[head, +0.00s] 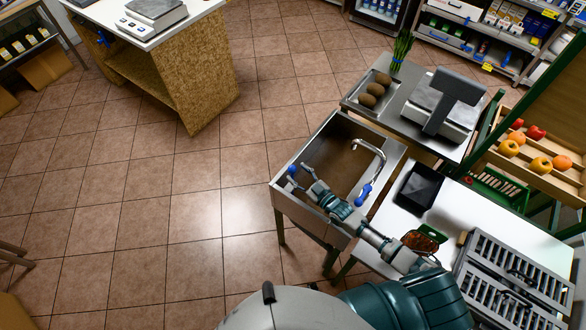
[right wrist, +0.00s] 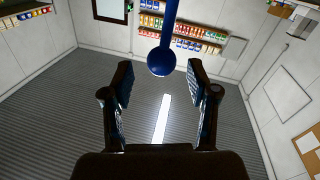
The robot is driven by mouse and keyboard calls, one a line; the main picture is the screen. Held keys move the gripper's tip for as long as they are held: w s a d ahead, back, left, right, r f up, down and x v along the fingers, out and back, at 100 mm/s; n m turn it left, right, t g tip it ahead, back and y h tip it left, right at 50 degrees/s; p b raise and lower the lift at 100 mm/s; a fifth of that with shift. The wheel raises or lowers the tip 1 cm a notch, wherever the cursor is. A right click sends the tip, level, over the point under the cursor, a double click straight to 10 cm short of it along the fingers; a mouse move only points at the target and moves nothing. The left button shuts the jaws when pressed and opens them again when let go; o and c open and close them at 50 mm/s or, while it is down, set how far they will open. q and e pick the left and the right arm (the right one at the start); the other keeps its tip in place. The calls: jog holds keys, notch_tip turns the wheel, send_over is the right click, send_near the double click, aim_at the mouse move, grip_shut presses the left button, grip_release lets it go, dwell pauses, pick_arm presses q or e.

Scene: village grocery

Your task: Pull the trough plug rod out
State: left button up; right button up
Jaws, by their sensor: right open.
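The metal trough (head: 345,150) stands right of centre in the head view. Near its left corner is a small blue knob (head: 292,170), taken to be the plug rod's top. In the right wrist view the blue ball knob (right wrist: 161,61) sits on a straight blue rod that runs out of the top edge. My right gripper (head: 298,175) reaches over the trough's near side, with its fingers around or just short of the knob. In the right wrist view the gripper (right wrist: 160,82) is open, and the ball appears between and slightly beyond its fingertips. The rod's lower end is hidden. My left gripper is out of view.
A curved tap (head: 371,150) with a blue handle (head: 363,194) stands at the trough's right side. A steel counter with a scale (head: 447,101) adjoins behind. A white table with a black tray (head: 419,188) lies to the right.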

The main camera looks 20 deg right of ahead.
jog(key=shift+v, duration=1.95)
